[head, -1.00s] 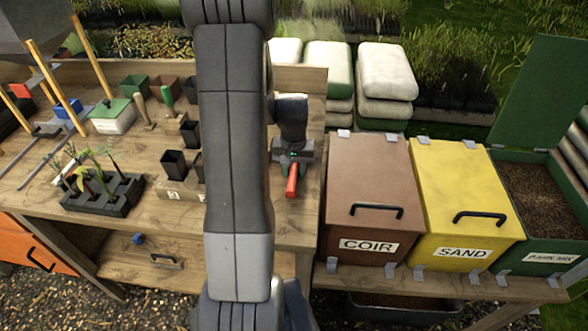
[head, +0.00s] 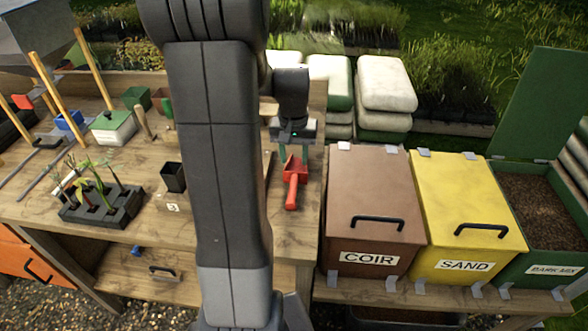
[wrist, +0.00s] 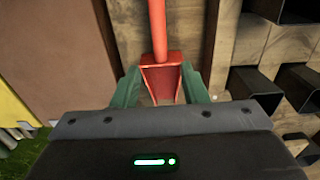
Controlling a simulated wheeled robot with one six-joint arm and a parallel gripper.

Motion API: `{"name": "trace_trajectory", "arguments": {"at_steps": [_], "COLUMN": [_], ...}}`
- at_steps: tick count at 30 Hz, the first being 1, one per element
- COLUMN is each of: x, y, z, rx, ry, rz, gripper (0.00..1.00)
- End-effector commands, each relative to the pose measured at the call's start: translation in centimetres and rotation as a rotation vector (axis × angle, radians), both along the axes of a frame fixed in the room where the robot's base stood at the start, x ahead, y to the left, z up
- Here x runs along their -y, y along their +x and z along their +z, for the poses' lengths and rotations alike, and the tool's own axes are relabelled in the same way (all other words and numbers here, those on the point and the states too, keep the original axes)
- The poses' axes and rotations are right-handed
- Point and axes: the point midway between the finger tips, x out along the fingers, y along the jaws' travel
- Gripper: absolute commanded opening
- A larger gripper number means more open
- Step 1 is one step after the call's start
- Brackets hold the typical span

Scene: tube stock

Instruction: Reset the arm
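My gripper (head: 294,152) is above the wooden bench, left of the coir bin, with its two green fingers spread and nothing between them. A red scoop (head: 294,183) lies on the bench just below the fingertips, its handle pointing to the front. In the wrist view the scoop (wrist: 163,80) shows beyond the open fingers (wrist: 161,90), apart from them as far as I can tell. My arm crosses the middle of the head view and hides part of the bench.
The closed brown coir bin (head: 374,205), closed yellow sand bin (head: 464,205) and open green bark mix bin (head: 540,210) stand to the right. Black pots (head: 173,177), a seedling tray (head: 100,207) and a white box with green lid (head: 113,127) are on the bench.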

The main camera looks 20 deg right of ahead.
Motion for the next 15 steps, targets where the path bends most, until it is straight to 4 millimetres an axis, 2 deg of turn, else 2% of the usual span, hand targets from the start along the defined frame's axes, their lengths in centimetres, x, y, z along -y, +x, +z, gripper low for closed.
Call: {"name": "trace_trajectory", "arguments": {"at_steps": [3, 6, 15], "x": [0.0, 0.0, 0.0], "y": [0.0, 0.0, -0.1], "z": [1.3, 1.8, 1.9], "rx": [0.001, 0.001, -0.001], "ry": [0.000, 0.000, 0.000], "rz": [0.000, 0.000, 0.000], "gripper": [0.40, 0.40, 0.40]}}
